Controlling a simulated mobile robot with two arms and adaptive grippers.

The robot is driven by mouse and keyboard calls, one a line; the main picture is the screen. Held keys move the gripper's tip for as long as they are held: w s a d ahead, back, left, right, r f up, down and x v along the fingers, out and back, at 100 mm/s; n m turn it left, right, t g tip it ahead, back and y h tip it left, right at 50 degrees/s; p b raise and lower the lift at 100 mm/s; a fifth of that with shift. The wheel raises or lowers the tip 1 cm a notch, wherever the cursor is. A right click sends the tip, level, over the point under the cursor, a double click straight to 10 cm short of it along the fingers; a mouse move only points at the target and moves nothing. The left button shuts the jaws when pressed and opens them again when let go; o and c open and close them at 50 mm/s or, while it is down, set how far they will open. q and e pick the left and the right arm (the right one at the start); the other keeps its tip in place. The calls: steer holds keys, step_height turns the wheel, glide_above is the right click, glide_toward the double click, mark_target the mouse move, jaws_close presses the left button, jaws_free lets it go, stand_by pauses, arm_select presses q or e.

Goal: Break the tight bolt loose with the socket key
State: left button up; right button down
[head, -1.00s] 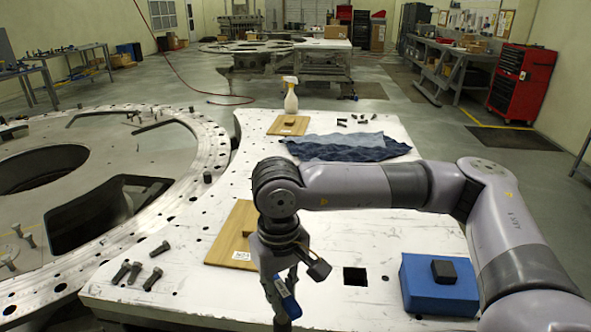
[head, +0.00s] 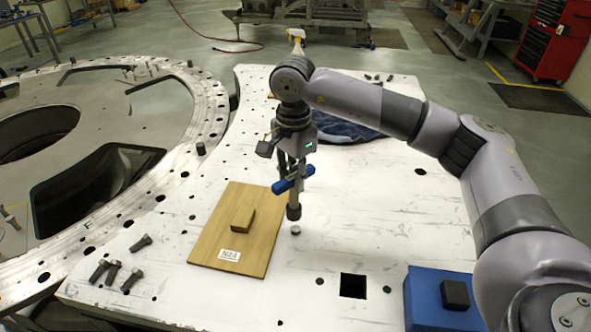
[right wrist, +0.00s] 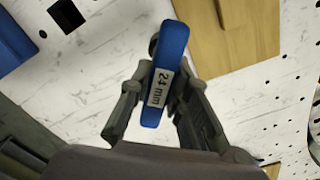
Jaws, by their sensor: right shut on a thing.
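The socket key has a blue handle (head: 305,172) and a dark socket (head: 293,212) at its lower end. My right gripper (head: 291,176) is shut on it and holds it upright over the white plate (head: 370,200). In the right wrist view the blue handle (right wrist: 166,65) lies between the fingers and its label reads "24 mm". A small grey bolt head (head: 296,230) sits in the plate, just below the socket in the head view. The socket looks apart from it. My left gripper is not in view.
A wooden board (head: 205,235) with a small wood block (head: 242,220) lies left of the key. Several loose bolts (head: 112,271) lie further left. A square hole (head: 353,286) and a blue block (head: 425,300) are at the front right. A dark blue cloth (head: 340,130) lies behind.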

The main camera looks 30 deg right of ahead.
steer(key=shift+w+d+m, duration=0.3)
steer(key=shift+d+m, duration=0.05)
steer(key=shift+m, duration=0.05)
steer(key=shift+w+d+f, duration=0.1)
steer(key=shift+w+d, duration=0.1)
steer(key=shift+f, duration=0.3)
steer(key=shift+f+b, duration=0.2)
steer(key=shift+b, duration=0.1)
steer(key=shift+f+b, duration=1.15)
steer(key=shift+f, duration=0.85)
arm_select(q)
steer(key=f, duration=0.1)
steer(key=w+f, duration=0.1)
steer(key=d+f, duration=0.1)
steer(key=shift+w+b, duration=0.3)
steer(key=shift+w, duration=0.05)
arm_select(e)
steer(key=shift+a+f, duration=0.1)
steer(key=shift+f, duration=0.15)
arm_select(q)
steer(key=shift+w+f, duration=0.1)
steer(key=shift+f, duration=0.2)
arm_select(e)
steer(key=shift+s, duration=0.1)
